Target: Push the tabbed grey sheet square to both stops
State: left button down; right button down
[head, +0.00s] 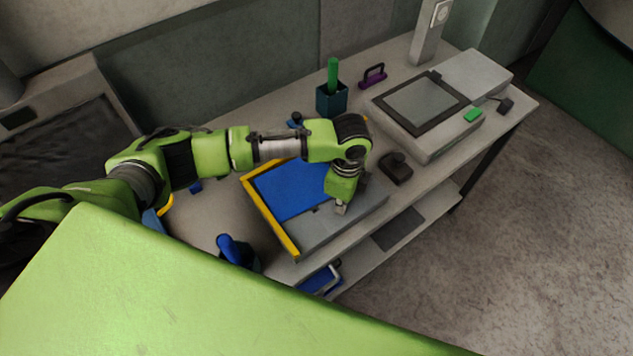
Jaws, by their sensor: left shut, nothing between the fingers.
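A low board with a blue face (290,190) lies on the bench, with yellow stops (271,217) along its left and back edges. A flat grey area (318,229) borders the blue on the near right side. I cannot tell whether it is the tabbed grey sheet or the board's own surface, and no tab shows clearly. My left gripper (341,209) is shut and empty, pointing down over the grey area near the blue edge. I cannot tell if its tips touch. My left forearm hides the board's back part. My right gripper is not in view.
A grey machine with a dark-framed window (424,103) stands at the back right. A dark curved object (396,168) lies right of the board. A blue object (236,250) stands at the near left.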

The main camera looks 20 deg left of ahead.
aim_at(333, 202)
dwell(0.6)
pick_arm(q)
jog(key=shift+w+a, duration=0.1)
jog(key=shift+a, duration=0.05)
jog(key=shift+w+a+p, duration=0.25)
jog(key=shift+w+a, duration=0.3)
jog(key=shift+a, duration=0.25)
jog(key=shift+w+a+p, duration=0.2)
jog(key=shift+w+a, duration=0.3)
jog(key=shift+a, duration=0.3)
jog(key=shift+r, duration=0.1)
jog(key=shift+s+d+p, duration=0.3)
jog(key=shift+d+p, duration=0.1)
jog(key=shift+p, duration=0.15)
notch_tip(333, 202, up, 3)
jog(key=p, duration=0.3)
jog(key=shift+d, duration=0.1)
notch_tip(333, 202, up, 2)
jog(key=shift+p, duration=0.45)
jog(key=shift+r, duration=1.45)
